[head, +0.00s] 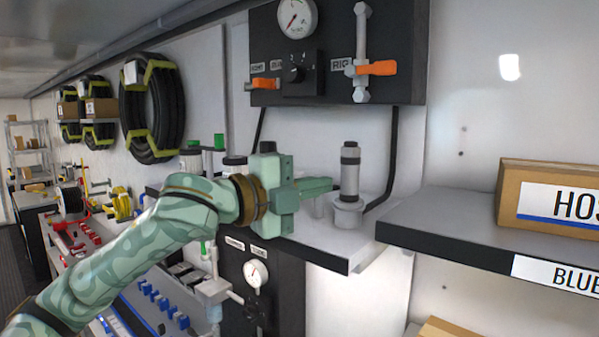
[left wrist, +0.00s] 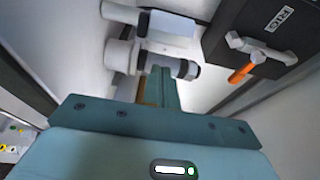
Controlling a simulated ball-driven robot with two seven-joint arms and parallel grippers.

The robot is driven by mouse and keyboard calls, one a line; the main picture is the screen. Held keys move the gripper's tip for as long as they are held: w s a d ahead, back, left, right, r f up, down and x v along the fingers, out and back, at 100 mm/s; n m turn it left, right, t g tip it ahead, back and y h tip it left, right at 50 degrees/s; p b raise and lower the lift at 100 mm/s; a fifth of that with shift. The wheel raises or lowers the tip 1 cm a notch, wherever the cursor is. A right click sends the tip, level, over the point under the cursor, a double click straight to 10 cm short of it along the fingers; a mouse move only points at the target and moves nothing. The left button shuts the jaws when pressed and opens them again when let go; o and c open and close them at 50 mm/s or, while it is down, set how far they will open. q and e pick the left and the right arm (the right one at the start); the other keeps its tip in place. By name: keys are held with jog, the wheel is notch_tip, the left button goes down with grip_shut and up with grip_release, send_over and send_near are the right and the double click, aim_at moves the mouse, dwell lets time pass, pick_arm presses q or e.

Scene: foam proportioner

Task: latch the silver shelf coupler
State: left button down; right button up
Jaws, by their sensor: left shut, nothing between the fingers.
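The silver shelf coupler (head: 349,172) stands upright on the light grey shelf in the head view, with dark bands and a wider round base (head: 348,213). My left gripper (head: 331,184) is shut and empty, its fingertips just left of the coupler's lower body. A narrow gap shows between them in the picture; I cannot tell the depth. In the left wrist view, the shut fingers (left wrist: 162,78) point at pale cylindrical fittings with dark collars (left wrist: 165,45); the fingers partly cover the nearer one. My right gripper is in neither view.
A black panel (head: 335,40) with a gauge and orange-handled valves (head: 376,68) hangs above. A black hose (head: 392,160) runs down behind the coupler. A dark shelf (head: 450,228) with a cardboard box (head: 510,190) stands at right. A lower gauge panel (head: 256,273) is beneath my gripper.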

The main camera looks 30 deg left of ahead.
pick_arm(q)
jog(key=a, duration=0.3)
jog(key=shift+s+a+f, duration=0.1)
jog(key=shift+s+a, duration=0.1)
jog(key=shift+w+d, duration=0.1)
jog(key=shift+d, duration=0.05)
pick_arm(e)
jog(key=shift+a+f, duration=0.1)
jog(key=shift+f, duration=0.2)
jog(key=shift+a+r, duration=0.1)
